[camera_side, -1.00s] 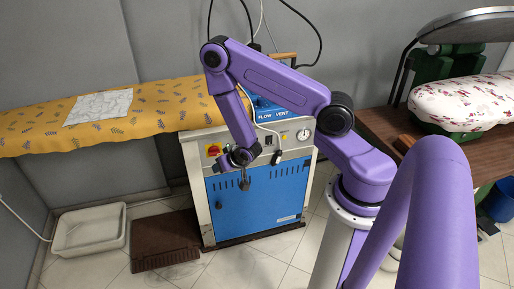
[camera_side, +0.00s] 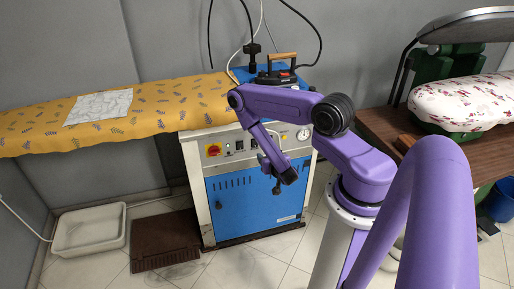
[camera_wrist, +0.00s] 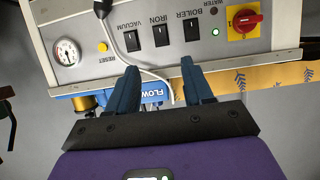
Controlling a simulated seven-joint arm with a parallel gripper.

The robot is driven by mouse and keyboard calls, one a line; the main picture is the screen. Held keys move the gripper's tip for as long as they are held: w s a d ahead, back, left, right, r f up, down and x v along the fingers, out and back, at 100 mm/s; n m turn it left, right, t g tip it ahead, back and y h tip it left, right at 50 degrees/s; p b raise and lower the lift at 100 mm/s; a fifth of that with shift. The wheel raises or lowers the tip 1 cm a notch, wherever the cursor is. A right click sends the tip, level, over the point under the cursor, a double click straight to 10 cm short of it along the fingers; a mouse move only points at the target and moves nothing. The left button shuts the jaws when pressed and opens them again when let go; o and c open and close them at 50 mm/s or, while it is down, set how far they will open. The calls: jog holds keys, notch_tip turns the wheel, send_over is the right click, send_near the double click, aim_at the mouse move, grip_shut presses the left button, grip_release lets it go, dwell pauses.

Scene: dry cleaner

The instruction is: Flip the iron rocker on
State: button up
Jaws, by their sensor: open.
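The iron rocker (camera_wrist: 161,35) is a black switch in the middle of a row of three on the grey control panel (camera_wrist: 85,28). Its label reads upside down in the wrist view. The vacuum rocker (camera_wrist: 132,41) is left of it and the boiler rocker (camera_wrist: 191,30) right of it. My gripper (camera_wrist: 160,67) is open and empty, its blue fingers apart from the rockers, with the iron rocker lined up between them in the picture. In the side view my gripper (camera_side: 277,187) hangs before the blue cabinet front (camera_side: 232,205), below the panel. I cannot tell the rocker's tilt.
A yellow reset button (camera_wrist: 102,47), a gauge (camera_wrist: 67,52), a lit green lamp (camera_wrist: 214,34) and a red rotary switch (camera_wrist: 245,22) share the panel. A white cable (camera_wrist: 150,72) crosses near the fingers. A hand iron (camera_side: 278,76) stands on top of the cabinet.

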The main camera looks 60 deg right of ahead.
aim_at(255, 145)
jog(key=x, duration=1.4)
jog(key=shift+w+d+f, duration=0.15)
jog(key=shift+w+d, duration=0.05)
jog(key=shift+w, duration=0.05)
jog(key=shift+c, duration=0.3)
